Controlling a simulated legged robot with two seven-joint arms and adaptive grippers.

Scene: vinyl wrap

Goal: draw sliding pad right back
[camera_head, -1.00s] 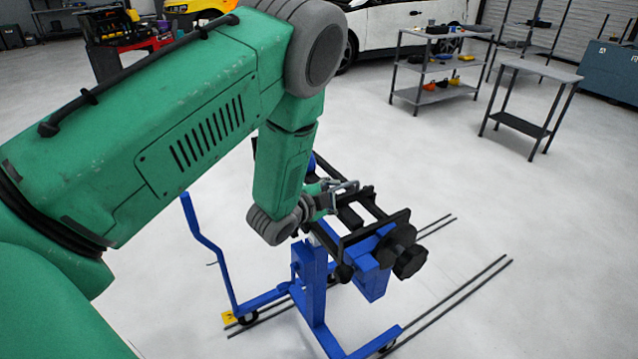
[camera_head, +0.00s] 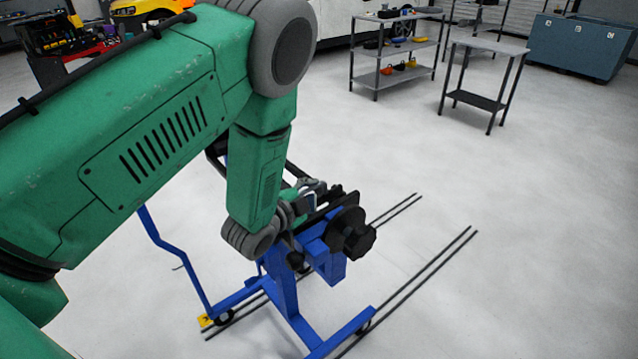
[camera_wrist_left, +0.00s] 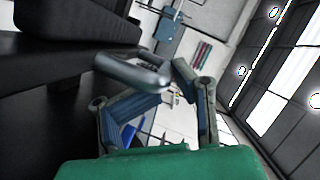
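The blue stand (camera_head: 283,283) carries a dark clamp-like head with a black round knob (camera_head: 352,238). Black padded blocks of this head (camera_wrist_left: 75,22) fill the upper left of the left wrist view. A grey metal loop handle (camera_wrist_left: 125,68) sticks out beside them. My left gripper (camera_head: 312,192) is at the top of the stand. In the left wrist view its fingers (camera_wrist_left: 173,86) bend inward, with the handle's rounded end between the tips; they look shut on it. My arm hides part of the head. My right gripper is not in view.
Thin dark rails (camera_head: 425,275) lie on the floor around the stand. A grey shelf (camera_head: 377,60), a small table (camera_head: 490,45) and a blue chest (camera_head: 580,48) stand at the back. The floor to the right is clear.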

